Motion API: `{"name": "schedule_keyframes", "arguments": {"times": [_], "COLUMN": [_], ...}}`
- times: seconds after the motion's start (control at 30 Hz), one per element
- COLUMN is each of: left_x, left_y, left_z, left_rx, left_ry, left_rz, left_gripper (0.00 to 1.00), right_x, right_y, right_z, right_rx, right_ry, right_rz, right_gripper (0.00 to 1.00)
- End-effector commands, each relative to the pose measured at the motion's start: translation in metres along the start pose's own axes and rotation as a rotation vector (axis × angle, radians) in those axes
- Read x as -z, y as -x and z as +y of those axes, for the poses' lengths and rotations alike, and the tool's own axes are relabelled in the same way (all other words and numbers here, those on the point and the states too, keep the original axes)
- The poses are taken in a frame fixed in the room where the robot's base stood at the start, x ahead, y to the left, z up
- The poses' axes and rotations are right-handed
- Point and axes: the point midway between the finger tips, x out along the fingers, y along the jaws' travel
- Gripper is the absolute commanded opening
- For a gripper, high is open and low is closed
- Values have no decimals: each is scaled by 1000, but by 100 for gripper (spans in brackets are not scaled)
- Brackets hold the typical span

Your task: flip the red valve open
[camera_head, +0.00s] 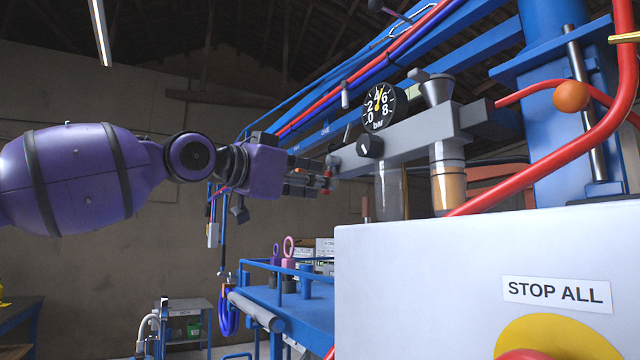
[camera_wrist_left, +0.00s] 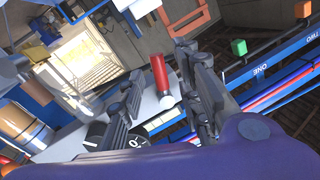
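The red valve handle (camera_wrist_left: 158,74) shows in the left wrist view as a red bar with a white rounded end, by the grey block of the pressure unit. My left gripper (camera_wrist_left: 157,82) has its two dark fingers apart, one on each side of the handle in the picture. I cannot tell whether either finger touches it. In the head view the left gripper (camera_head: 316,180) is at the left end of the grey pressure unit (camera_head: 410,140), and only small red bits show by its fingertips. My right gripper is out of view.
The unit carries a gauge (camera_head: 379,104), a black knob (camera_head: 370,146) and an amber-filled bowl (camera_head: 448,185). Blue beams and red and blue hoses run behind. A white STOP ALL box (camera_head: 430,270) fills the lower right. A blue-framed table (camera_head: 300,305) stands below.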

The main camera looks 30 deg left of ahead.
Motion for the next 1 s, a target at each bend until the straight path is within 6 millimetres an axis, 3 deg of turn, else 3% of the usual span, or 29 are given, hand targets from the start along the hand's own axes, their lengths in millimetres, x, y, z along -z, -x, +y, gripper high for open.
{"name": "schedule_keyframes", "arguments": {"times": [0.47, 0.7, 1.0], "left_x": [1, 1, 2], "left_y": [-8, -8, -7], "left_z": [1, 1, 2], "left_rx": [-1, -1, -4], "left_ry": [0, 0, 48], "left_rz": [2, 2, -9], "left_gripper": [32, 1, 0], "right_x": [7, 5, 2], "right_y": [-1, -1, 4], "right_z": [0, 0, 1], "right_rx": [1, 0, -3], "right_ry": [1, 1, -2], "right_rz": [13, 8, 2], "right_gripper": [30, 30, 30]}}
